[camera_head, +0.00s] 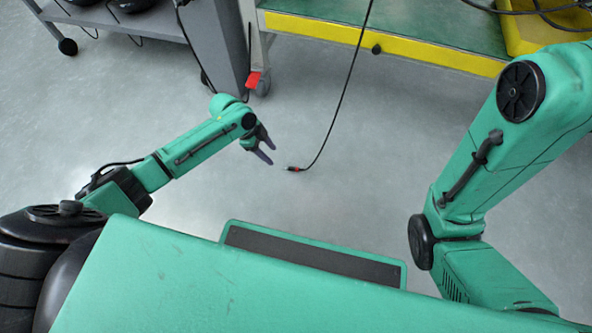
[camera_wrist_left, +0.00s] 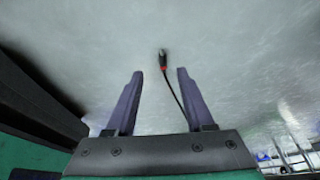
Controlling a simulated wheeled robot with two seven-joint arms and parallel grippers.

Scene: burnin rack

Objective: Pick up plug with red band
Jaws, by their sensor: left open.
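The plug with the red band (camera_head: 293,169) is a small dark plug on the end of a thin black cable (camera_head: 343,100). In the head view the cable runs down from the top edge, past the green and yellow bench. My left gripper (camera_head: 268,154) is open and empty, just left of the plug in that view. In the left wrist view the plug (camera_wrist_left: 163,60) shows beyond the two purple fingers (camera_wrist_left: 158,75), near the middle of the gap between them. The cable there trails down behind the right finger. My right gripper is out of view.
A bench with a green top and yellow edge (camera_head: 400,48) stands at the upper right, with a yellow bin (camera_head: 535,35) on it. A grey wheeled cart (camera_head: 160,25) stands at the upper left. Grey floor (camera_head: 340,205) around the plug is clear.

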